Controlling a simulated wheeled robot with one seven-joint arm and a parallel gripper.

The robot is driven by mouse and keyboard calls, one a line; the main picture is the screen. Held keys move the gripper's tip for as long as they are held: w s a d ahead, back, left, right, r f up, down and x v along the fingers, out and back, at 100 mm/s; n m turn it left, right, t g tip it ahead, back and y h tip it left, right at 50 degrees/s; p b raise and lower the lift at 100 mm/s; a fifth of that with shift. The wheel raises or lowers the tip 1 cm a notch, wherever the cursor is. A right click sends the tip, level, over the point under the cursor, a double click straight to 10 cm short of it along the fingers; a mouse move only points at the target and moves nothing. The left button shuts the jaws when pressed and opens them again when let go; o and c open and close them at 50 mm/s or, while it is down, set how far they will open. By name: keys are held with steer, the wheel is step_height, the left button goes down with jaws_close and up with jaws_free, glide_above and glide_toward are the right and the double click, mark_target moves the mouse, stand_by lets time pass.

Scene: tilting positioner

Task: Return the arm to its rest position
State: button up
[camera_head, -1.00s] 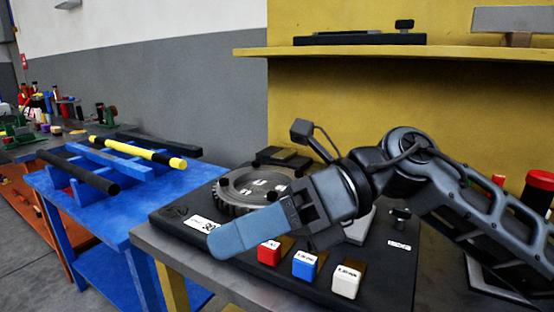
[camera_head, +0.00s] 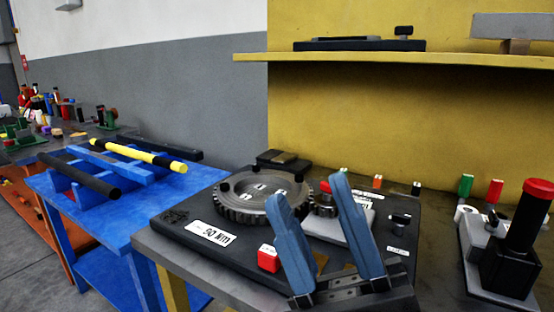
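My gripper (camera_head: 316,207) shows at the bottom middle of the head view, its two blue fingers pointing up and spread well apart, with nothing between them that it holds. Behind and around it is the black positioner board (camera_head: 180,232) with a large dark gear (camera_head: 236,207), a small gear (camera_head: 324,205) and a grey plate (camera_head: 335,228). A red block (camera_head: 268,258) sits on the board just left of the fingers. My gripper and wrist hide the board's front right part. The rest of my arm is out of view.
A blue table (camera_head: 70,205) with black and yellow rods (camera_head: 140,154) stands at left. A black post with a red cap (camera_head: 518,230) stands at right. Small coloured pieces (camera_head: 466,185) stand along the back of the bench. A yellow shelf (camera_head: 400,57) runs above.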

steer(key=s+d+f+m+t+h+p, duration=0.1)
steer(key=s+d+f+m+h, duration=0.6)
steer(key=f+m+h, duration=0.45)
steer(key=s+d+f+m+h, duration=0.65)
steer(key=f+m+h, duration=0.35)
steer(key=m+h, duration=0.2)
steer(key=s+d+f+g, duration=0.2)
steer(key=s, duration=0.3)
steer(key=s+d+f+g, duration=0.2)
steer(key=s+d, duration=0.1)
steer(key=s, duration=0.3)
steer(key=shift+s+f+h+p, duration=0.2)
steer(key=shift+h+p, duration=0.15)
